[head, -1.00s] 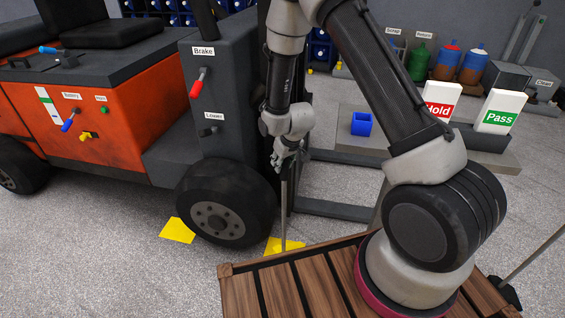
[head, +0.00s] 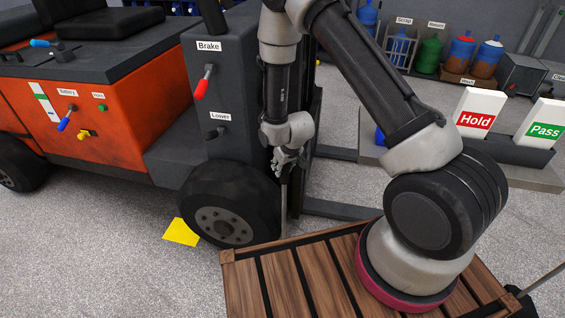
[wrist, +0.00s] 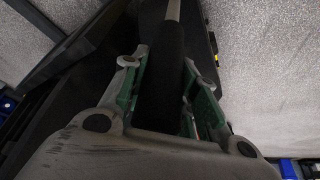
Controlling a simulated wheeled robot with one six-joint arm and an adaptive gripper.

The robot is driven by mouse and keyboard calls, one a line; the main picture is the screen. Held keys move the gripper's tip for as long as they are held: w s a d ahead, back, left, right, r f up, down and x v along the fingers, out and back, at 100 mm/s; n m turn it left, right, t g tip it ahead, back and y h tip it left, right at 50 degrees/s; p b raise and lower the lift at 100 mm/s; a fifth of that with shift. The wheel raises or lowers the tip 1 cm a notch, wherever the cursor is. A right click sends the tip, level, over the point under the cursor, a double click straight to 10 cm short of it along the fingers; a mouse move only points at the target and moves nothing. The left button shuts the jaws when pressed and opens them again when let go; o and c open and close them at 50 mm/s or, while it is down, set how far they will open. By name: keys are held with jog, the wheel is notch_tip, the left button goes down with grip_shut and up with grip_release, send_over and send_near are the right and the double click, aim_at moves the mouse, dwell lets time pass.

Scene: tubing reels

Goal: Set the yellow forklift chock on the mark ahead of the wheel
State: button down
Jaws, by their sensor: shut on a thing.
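My gripper (head: 287,165) hangs beside the forklift's front wheel (head: 230,208), at the right of it. It is shut on an upright handle, a thin grey pole (head: 284,208) in the head view. In the wrist view a black grip (wrist: 163,80) lies between my fingers (wrist: 160,70), with the grey pole running on beyond it. The pole's lower end is hidden behind my wooden deck, so I cannot see the chock. A flat yellow patch (head: 181,232) lies on the floor left of the wheel. The floor to the right of the wheel is partly hidden.
The orange forklift (head: 95,125) stands at left, its dark mast and forks (head: 340,210) just beyond my gripper. A grey bench with Hold (head: 477,112) and Pass (head: 540,125) signs stands at right. Bottles (head: 460,55) stand at the back. Grey floor is open at lower left.

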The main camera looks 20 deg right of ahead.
jog(key=c, duration=1.1)
grip_release()
jog(key=s+d+r, duration=0.3)
jog(key=r, duration=0.7)
jog(key=s+d+r+m, duration=0.1)
jog(key=s+d+r, duration=0.25)
jog(key=r, duration=0.75)
jog(key=s+d+r, duration=0.2)
jog(key=s+r, duration=0.2)
jog(key=r, duration=0.6)
jog(key=s+d+r, duration=0.3)
jog(key=s+r, duration=0.1)
jog(key=s, duration=0.2)
jog(key=s+d+r+m, duration=0.1)
jog(key=s+d+r, duration=0.1)
jog(key=s+r, duration=0.2)
jog(key=s+d+r+m+h, duration=0.1)
jog(key=s+d+r, duration=0.2)
jog(key=s, duration=0.7)
jog(key=shift+d+r, duration=0.3)
jog(key=shift+r, duration=0.3)
